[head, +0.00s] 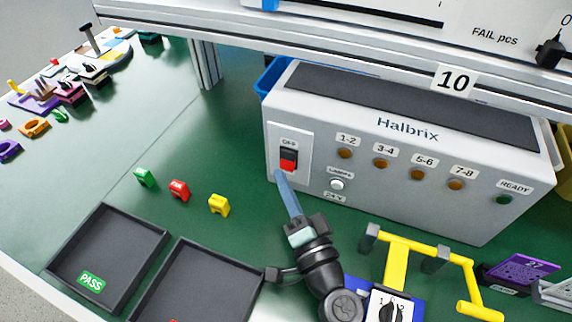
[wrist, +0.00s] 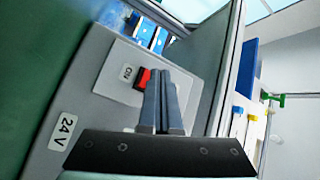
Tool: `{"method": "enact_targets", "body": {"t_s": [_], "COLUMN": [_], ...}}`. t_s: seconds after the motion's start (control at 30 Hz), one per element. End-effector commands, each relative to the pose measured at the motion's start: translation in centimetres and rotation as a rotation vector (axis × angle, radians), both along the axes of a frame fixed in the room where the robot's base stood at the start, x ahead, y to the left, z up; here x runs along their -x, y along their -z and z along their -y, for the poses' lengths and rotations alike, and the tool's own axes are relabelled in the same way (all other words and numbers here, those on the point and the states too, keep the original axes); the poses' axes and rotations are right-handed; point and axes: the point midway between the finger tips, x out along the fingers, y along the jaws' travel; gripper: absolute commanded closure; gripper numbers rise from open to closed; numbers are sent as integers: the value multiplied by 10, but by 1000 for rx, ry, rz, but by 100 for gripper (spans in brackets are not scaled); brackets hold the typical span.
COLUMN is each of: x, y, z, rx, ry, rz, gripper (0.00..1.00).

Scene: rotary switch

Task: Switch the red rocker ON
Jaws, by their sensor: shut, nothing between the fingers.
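The red rocker (head: 288,160) sits on a pale plate at the left end of the grey Halbrix box's front, under an OFF label. Its upper part looks black and its lower part red. In the wrist view its red part (wrist: 142,78) shows just left of my fingertips, beside a small label that seems to read ON. My gripper (head: 280,176) is shut and empty, its fingertips at the rocker's lower edge. The fingers also show close together in the wrist view (wrist: 163,74) and hide part of the rocker. I cannot tell whether they touch it.
The Halbrix box (head: 400,128) has several amber lamps, a white 24 V lamp (head: 337,184) and a green READY lamp. Green, red and yellow (head: 219,204) pieces stand left of my arm. Two dark trays lie in front; a yellow-handled fixture (head: 397,262) stands right.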

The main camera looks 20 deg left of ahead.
Motion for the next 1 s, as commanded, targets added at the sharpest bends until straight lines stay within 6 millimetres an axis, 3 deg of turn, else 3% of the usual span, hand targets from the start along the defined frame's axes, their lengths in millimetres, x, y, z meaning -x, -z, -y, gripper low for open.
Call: {"method": "enact_targets", "body": {"t_s": [1.0], "x": [-12], "y": [2], "z": [0], "rx": [-1], "ry": [0], "rz": [-1], "gripper": [100]}}
